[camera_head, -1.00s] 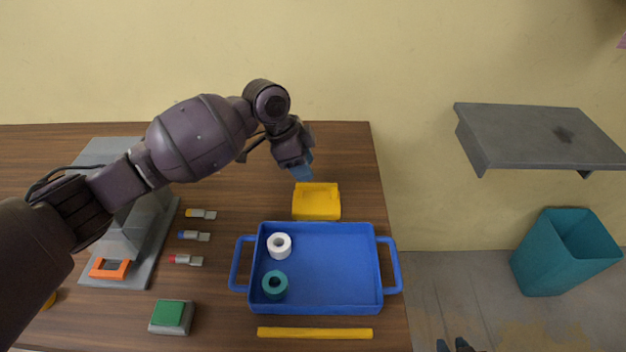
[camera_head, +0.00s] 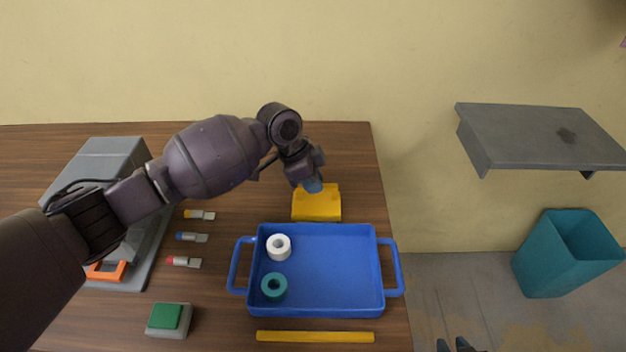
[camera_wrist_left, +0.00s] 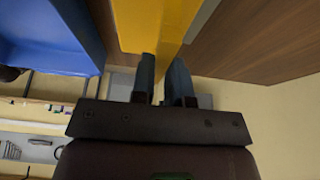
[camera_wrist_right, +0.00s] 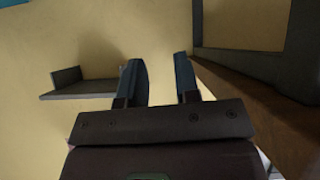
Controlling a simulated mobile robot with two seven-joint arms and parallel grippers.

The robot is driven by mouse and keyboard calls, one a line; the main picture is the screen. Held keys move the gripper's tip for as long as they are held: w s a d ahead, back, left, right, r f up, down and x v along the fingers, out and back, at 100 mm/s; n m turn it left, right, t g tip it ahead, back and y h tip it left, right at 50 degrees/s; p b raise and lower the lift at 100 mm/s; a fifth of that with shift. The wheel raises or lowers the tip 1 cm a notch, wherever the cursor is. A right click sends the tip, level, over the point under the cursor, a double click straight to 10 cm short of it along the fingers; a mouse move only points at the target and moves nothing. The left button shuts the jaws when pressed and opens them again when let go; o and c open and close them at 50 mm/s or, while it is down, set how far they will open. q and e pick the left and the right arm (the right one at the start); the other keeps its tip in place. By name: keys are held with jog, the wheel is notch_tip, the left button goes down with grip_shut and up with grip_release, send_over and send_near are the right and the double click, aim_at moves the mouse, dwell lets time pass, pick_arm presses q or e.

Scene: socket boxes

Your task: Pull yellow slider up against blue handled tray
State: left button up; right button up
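A yellow box-shaped piece (camera_head: 317,207), apparently the slider, sits behind the blue handled tray (camera_head: 335,265), close to its back rim. My left gripper (camera_head: 313,187) is at its back edge from above. In the left wrist view, the yellow piece (camera_wrist_left: 160,22) reaches between the fingertips (camera_wrist_left: 163,62), which stand a little apart. I cannot tell whether they press on it. The blue tray also shows in the left wrist view (camera_wrist_left: 45,35). My right gripper (camera_wrist_right: 160,75) is open and empty, away from the table; its fingertips show at the bottom of the head view (camera_head: 456,346).
A white roll (camera_head: 278,247) and a teal roll (camera_head: 273,287) lie in the tray. A yellow bar (camera_head: 315,337) lies before it. Several small plugs (camera_head: 190,237), a green button block (camera_head: 168,318) and a grey machine (camera_head: 135,235) are left. A grey shelf (camera_head: 535,135) and teal bin (camera_head: 565,255) are right.

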aim_at(312, 214)
pick_arm(q)
grip_shut()
jog(key=shift+s+r+p, duration=0.2)
jog(key=shift+s+p, duration=0.1)
jog(key=shift+p, duration=0.1)
jog(key=s+p, duration=0.3)
jog(key=s, duration=0.1)
jog(key=shift+r, duration=0.15)
jog(key=shift+s+f+p, duration=0.2)
jog(key=shift+s+p, duration=0.3)
jog(key=shift+s, duration=0.2)
jog(key=shift+f, duration=0.1)
jog(key=o, duration=0.7)
grip_release()
